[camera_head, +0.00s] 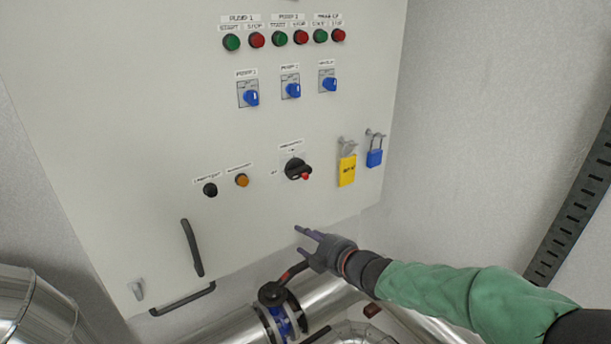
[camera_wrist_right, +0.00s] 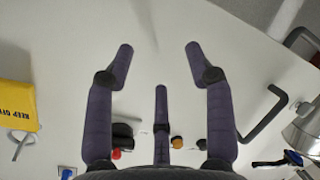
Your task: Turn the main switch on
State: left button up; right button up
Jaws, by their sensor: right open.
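The main switch (camera_head: 298,169) is a black rotary knob with a red part at its lower right, on the light cabinet door below the blue selectors. It also shows in the right wrist view, where the black knob (camera_wrist_right: 122,131) sits partly behind the left finger. My right gripper (camera_head: 303,233) is below the switch, near the lower edge of the cabinet, apart from it. In the right wrist view its three dark fingers (camera_wrist_right: 160,62) are spread open with nothing between them. My left gripper is not in view.
A yellow tag (camera_head: 347,170) and a blue padlock (camera_head: 374,157) hang right of the switch. A black lamp or button (camera_head: 210,190) and an orange one (camera_head: 241,180) are to its left. A black door handle (camera_head: 192,248) stands out at lower left. Metal pipes (camera_head: 240,328) run below the cabinet.

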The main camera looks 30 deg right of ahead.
aim_at(307, 175)
jog(key=s+r+n+t, duration=0.1)
jog(key=s+r+n, duration=0.15)
jog(key=r, duration=0.35)
jog(key=s+d+r+n+t, duration=0.1)
jog(key=s+r+n, duration=0.15)
jog(key=r, duration=0.25)
jog(key=s+r+n+t, duration=0.1)
jog(key=s+r+n, duration=0.15)
jog(key=r, duration=0.35)
jog(key=shift+m, duration=0.45)
jog(key=w, duration=1)
jog(key=shift+w+a+f, duration=0.15)
jog(key=shift+w, duration=0.15)
grip_shut()
